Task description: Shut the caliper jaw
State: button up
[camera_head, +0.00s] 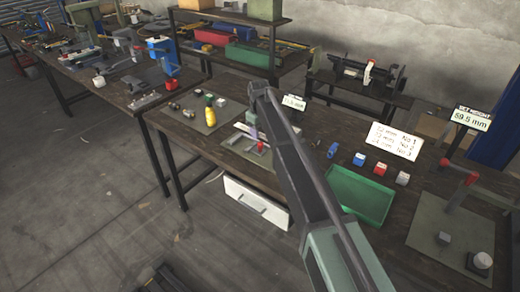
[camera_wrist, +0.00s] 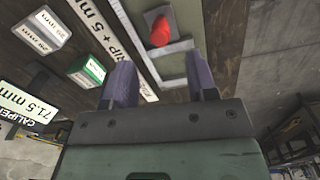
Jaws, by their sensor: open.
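The caliper (camera_head: 238,145) lies on the long workbench, a light grey frame with a red knob (camera_head: 261,147). In the wrist view the red knob (camera_wrist: 161,31) sits on a grey block beside the L-shaped grey frame (camera_wrist: 178,47). My gripper (camera_head: 254,134) hangs over the caliper in the head view. In the wrist view my gripper (camera_wrist: 160,72) is open, its two purple fingers apart with nothing between the tips. The knob appears beyond the fingertips; I cannot tell the exact gap. A caliper sign (camera_wrist: 30,105) reads 71.5 mm.
A green tray (camera_head: 358,197) and several small blocks lie right of my arm. A red-handled press (camera_head: 460,185) stands at the right. A yellow-handled tool (camera_head: 210,115) stands left of the caliper. A strip (camera_wrist: 95,25) reads "GRIP + 5 mm". A white drawer (camera_head: 255,203) hangs below the bench.

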aim_at(260, 143)
notch_tip(260, 143, down, 7)
jog(key=b, duration=0.5)
jog(key=shift+w+f+b, duration=0.1)
jog(key=shift+f+b, duration=0.1)
jog(key=shift+b, duration=0.1)
jog(key=shift+r, duration=0.15)
grip_shut()
